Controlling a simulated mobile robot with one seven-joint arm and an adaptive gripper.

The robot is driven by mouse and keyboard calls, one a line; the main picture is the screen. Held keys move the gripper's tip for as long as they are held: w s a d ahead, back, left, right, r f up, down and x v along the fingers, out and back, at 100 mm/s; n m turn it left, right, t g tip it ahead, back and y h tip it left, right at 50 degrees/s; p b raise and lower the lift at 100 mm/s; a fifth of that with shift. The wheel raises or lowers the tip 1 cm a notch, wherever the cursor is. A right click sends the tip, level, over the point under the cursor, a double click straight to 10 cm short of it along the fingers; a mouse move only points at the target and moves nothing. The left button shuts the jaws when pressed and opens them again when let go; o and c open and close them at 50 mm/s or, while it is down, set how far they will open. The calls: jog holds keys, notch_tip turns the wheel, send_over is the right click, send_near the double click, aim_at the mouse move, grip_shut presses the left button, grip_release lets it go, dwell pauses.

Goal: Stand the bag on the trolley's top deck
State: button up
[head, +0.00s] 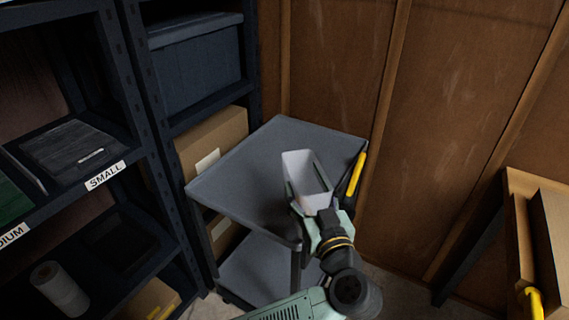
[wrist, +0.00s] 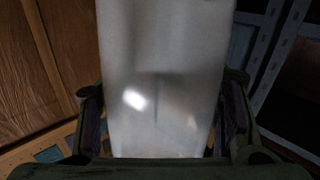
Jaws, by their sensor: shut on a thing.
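The bag (head: 302,168) is pale white with a narrow boxy shape. It is in my gripper (head: 311,192) over the front right part of the trolley's top deck (head: 245,165). The deck is flat and grey, and no other thing shows on it. In the wrist view the bag (wrist: 160,70) fills the middle, with a finger on each side of it. My gripper is shut on the bag. The bag looks roughly upright, slightly tilted in the head view. I cannot tell whether its bottom touches the deck; my gripper and arm hide part of that area.
The trolley has a yellow handle (head: 356,174) at its right side and a lower deck (head: 262,268). Dark shelving stands at the left, with a cardboard box (head: 212,140) and a blue bin (head: 196,65). A wooden wall (head: 330,60) is behind. The deck's left and back are clear.

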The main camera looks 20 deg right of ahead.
jog(key=w+f+b, duration=0.1)
jog(key=b, duration=0.2)
jog(key=shift+f, duration=0.15)
jog(key=shift+w+a+b, duration=0.1)
jog(key=shift+w+b, duration=0.25)
jog(key=shift+b, duration=0.9)
jog(key=shift+w+r+b, duration=0.15)
jog(key=shift+r+b, duration=0.15)
jog(key=shift+b, duration=0.5)
jog(key=shift+b, duration=0.3)
jog(key=w+f+p, duration=0.4)
jog(key=w+p, duration=0.1)
jog(key=w, duration=0.8)
jog(key=shift+w+f, duration=0.15)
jog(key=shift+w, duration=0.1)
jog(key=shift+a, duration=0.1)
jog(key=shift+f, duration=0.25)
